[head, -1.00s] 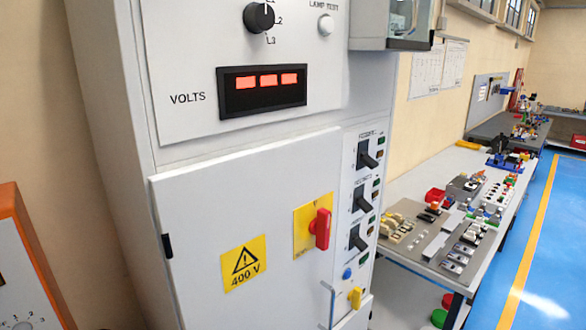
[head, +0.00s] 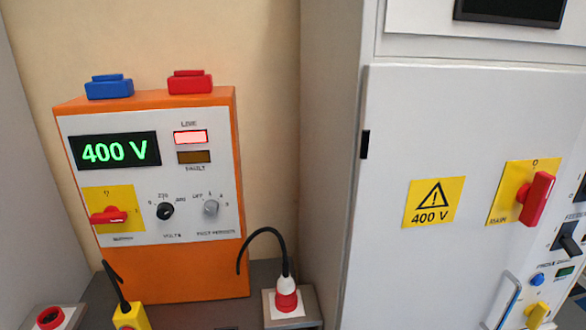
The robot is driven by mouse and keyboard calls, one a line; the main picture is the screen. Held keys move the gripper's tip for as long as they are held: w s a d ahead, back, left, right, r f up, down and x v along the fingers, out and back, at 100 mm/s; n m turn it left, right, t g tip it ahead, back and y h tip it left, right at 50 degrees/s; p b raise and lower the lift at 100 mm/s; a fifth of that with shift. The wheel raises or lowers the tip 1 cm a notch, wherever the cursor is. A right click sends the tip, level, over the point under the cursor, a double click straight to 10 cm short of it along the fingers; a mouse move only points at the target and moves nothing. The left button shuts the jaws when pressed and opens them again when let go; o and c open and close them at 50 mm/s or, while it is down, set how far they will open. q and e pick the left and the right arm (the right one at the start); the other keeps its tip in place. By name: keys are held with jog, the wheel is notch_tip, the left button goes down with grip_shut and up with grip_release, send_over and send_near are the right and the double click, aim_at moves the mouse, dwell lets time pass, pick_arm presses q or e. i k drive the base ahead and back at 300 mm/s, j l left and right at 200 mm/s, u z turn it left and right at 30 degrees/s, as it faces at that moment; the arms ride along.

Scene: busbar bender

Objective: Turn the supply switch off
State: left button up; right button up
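An orange supply box (head: 170,275) stands at the left with a lit green 400 V display (head: 115,151). Its red rotary switch handle (head: 108,216) lies horizontally on a yellow plate; the small label under it is too blurred to read. The LIVE lamp (head: 190,137) on the box glows red, and the FAULT lamp (head: 194,157) is dull amber. On the grey cabinet at the right, another red rotary handle (head: 537,198), labelled MAIN, stands nearly upright on a yellow plate. Neither of my grippers is in view.
A blue connector (head: 109,87) and a red connector (head: 190,82) sit on top of the box. A red-and-white plug (head: 287,295) with a black cable stands before it at the right. A yellow piece (head: 130,317) with a black cable is at the lower left.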

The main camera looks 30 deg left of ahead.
aim_at(111, 214)
jog(key=u, duration=2.05)
jog(key=i+j+z, duration=0.2)
jog(key=j, duration=0.4)
jog(key=j+z, duration=0.2)
jog(key=j, duration=0.4)
